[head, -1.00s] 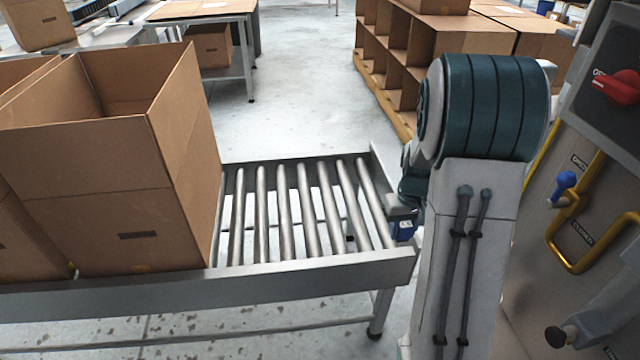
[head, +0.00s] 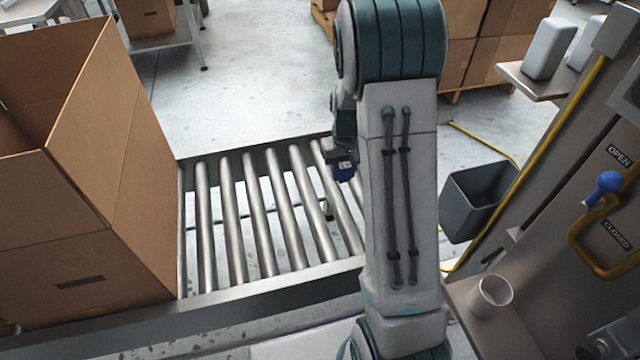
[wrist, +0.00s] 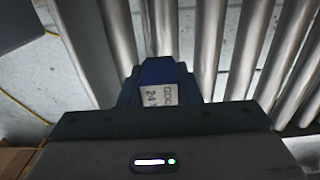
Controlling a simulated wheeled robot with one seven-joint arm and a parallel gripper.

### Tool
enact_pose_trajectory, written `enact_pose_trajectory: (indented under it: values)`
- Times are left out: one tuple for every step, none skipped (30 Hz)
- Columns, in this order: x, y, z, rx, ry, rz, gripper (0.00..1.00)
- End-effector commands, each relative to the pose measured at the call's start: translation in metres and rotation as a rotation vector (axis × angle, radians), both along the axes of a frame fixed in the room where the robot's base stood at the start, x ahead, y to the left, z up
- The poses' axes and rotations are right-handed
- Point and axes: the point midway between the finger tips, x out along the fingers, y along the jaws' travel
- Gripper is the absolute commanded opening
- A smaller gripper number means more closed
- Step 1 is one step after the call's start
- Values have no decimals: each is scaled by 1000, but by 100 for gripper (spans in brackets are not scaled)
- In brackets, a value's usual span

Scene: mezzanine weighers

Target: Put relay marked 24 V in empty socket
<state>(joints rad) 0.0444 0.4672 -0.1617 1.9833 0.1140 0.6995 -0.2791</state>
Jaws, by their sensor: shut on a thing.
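A blue relay (wrist: 157,72) with a white label is held in my gripper (wrist: 158,105). The label shows "24" and what looks like a V, turned sideways in the wrist view. In the head view the relay (head: 344,171) is a small blue block at the end of my gripper (head: 341,158), above the right end of the roller conveyor. My gripper is shut on the relay, and its fingers are mostly hidden. No socket can be made out in either view.
An open cardboard box (head: 90,170) stands on the left of the roller conveyor (head: 262,205). To the right are a grey bin (head: 470,200), a shelf with a white cup (head: 490,294), and a panel with a yellow handle (head: 585,235) and blue knob. Stacked cartons stand behind.

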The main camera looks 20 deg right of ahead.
Motion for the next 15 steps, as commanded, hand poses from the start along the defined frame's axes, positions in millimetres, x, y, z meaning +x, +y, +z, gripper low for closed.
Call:
enact_pose_trajectory:
  values:
    - [8, 9, -11, -1, 1, 4, 8]
    - [13, 14, -15, -1, 1, 4, 8]
    - [19, 19, -20, -1, 1, 2, 8]
    - [22, 23, -22, -1, 1, 2, 8]
    - [26, 27, -25, -1, 0, 2, 8]
    - [30, 31, -28, -1, 0, 0, 8]
    - [32, 33, -30, -1, 0, -1, 8]
    - [34, 35, -31, -1, -1, -1, 8]
    - [36, 37, -33, -1, -1, -1, 8]
    - [37, 38, -33, -1, -1, -1, 8]
    - [38, 39, -34, -1, 0, -2, 8]
    - [38, 40, -36, -1, 0, -2, 8]
    - [38, 40, -38, 0, 0, -3, 8]
    - [38, 40, -41, 0, 1, -3, 8]
    - [38, 40, -46, 0, 1, -3, 8]
